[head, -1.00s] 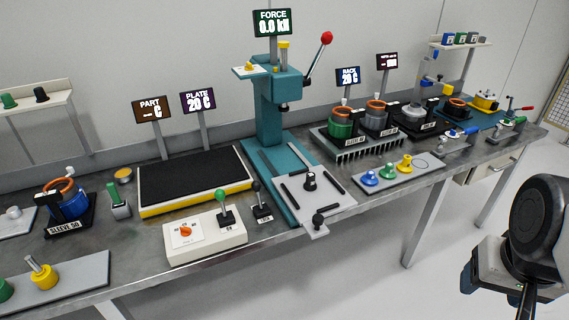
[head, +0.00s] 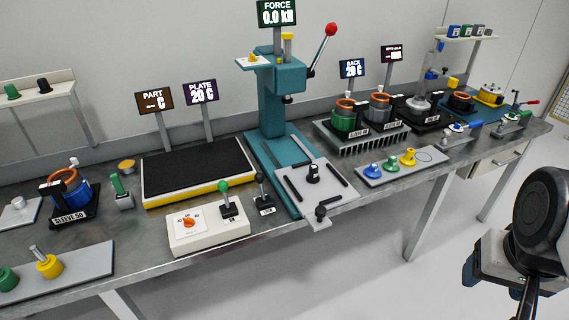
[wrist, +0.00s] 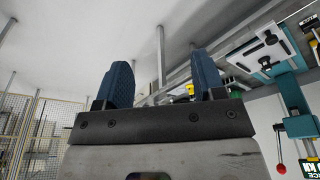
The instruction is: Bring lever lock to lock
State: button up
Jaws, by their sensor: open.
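A small black lever (head: 261,185) with a round knob stands on a black base plate with a white label (head: 266,211), just right of the white control box; the label is too small to read surely. The lever looks roughly upright. A green-knobbed lever (head: 225,197) stands on the control box beside it. My gripper shows in the wrist view (wrist: 162,78), its two blue fingers wide apart with nothing between them. In the head view my arm is at the lower right, off the bench's front edge and far from the black lever.
The white control box (head: 208,229) has an orange knob. A teal press (head: 272,110) with a red-knobbed handle stands right of the lever, its plate (head: 292,184) jutting over the bench's front edge. A black heating plate (head: 198,168) lies behind the box. The space before the bench is open floor.

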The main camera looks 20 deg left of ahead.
jog(key=shift+c, duration=0.4)
jog(key=shift+c, duration=0.8)
jog(key=w+a+n+y, duration=0.1)
jog(key=w+a+n, duration=0.4)
jog(key=w+a, duration=1.8)
jog(key=w+a+f+n, duration=0.1)
jog(key=a+f, duration=0.3)
jog(key=a, duration=0.6)
jog(key=w+a+f+n+y, duration=0.1)
jog(key=w+a+f, duration=0.3)
jog(key=a, duration=0.6)
jog(key=w+a+f+n, duration=0.2)
jog(key=w+a+f, duration=0.1)
jog(key=a, duration=0.7)
jog(key=shift+x, duration=0.85)
jog(key=shift+s+f, duration=0.1)
jog(key=shift+f, duration=0.2)
